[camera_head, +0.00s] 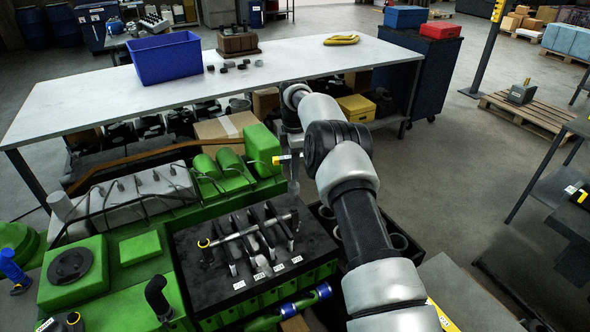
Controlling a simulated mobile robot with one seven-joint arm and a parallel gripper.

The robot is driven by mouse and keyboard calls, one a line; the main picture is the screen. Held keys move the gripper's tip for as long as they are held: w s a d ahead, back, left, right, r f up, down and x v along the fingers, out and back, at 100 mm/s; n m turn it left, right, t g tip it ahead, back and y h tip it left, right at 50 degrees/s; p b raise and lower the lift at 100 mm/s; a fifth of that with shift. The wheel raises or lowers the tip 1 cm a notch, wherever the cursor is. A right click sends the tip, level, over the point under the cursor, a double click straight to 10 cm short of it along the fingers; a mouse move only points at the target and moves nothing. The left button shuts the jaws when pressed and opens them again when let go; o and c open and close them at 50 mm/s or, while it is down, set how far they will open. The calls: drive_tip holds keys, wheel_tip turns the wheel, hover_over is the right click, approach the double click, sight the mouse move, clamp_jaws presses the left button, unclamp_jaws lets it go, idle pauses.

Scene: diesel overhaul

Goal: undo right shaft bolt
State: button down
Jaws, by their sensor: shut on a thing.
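The rocker shaft (250,232) lies across the dark cylinder head (195,275) of the green engine. A dark bolt with a yellow ring (204,243) stands at its left end. The shaft's right end (293,214) is just below my gripper (293,188). My gripper points down and is shut on what looks like a tool with a yellow end (281,159). A thin grey part reaches down toward the shaft's right end. I cannot tell whether it touches there. The right shaft bolt cannot be made out under it.
Green cylinders (230,162) stand behind the head. A white-topped bench (300,62) carries a blue bin (165,58) and small parts. A dark crate (325,222) is right of the engine, partly behind my arm. Another yellow-ended tool (574,192) lies on the right bench.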

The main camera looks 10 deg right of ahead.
sight(293, 185)
drive_tip(key=m, duration=0.4)
drive_tip(key=shift+a+f, duration=0.1)
drive_tip(key=shift+f, duration=0.05)
drive_tip(key=m, duration=0.3)
drive_tip(key=shift+f, duration=0.15)
drive_tip(key=m, duration=0.3)
drive_tip(key=f+m+b, duration=0.1)
drive_tip(key=m, duration=0.3)
drive_tip(key=m+b, duration=0.1)
drive_tip(key=m, duration=0.1)
drive_tip(key=shift+s+f+m, duration=0.1)
drive_tip(key=shift+f+m, duration=0.15)
drive_tip(key=shift+m, duration=0.05)
drive_tip(key=m, duration=0.1)
drive_tip(key=m+b, duration=0.2)
drive_tip(key=shift+f+m, duration=0.25)
drive_tip(key=shift+m, duration=0.95)
drive_tip(key=shift+r+m+p, duration=0.2)
drive_tip(key=shift+m+p, duration=0.5)
drive_tip(key=shift+m, duration=0.2)
drive_tip(key=m, duration=0.3)
drive_tip(key=shift+f+m, duration=0.3)
drive_tip(key=shift+f, duration=0.1)
drive_tip(key=m, duration=0.2)
drive_tip(key=f+m, duration=0.1)
drive_tip(key=m, duration=0.2)
drive_tip(key=shift+a, duration=0.1)
drive_tip(key=shift+f+b, duration=0.75)
drive_tip(key=shift+f, duration=0.8)
drive_tip(key=shift+f, duration=0.1)
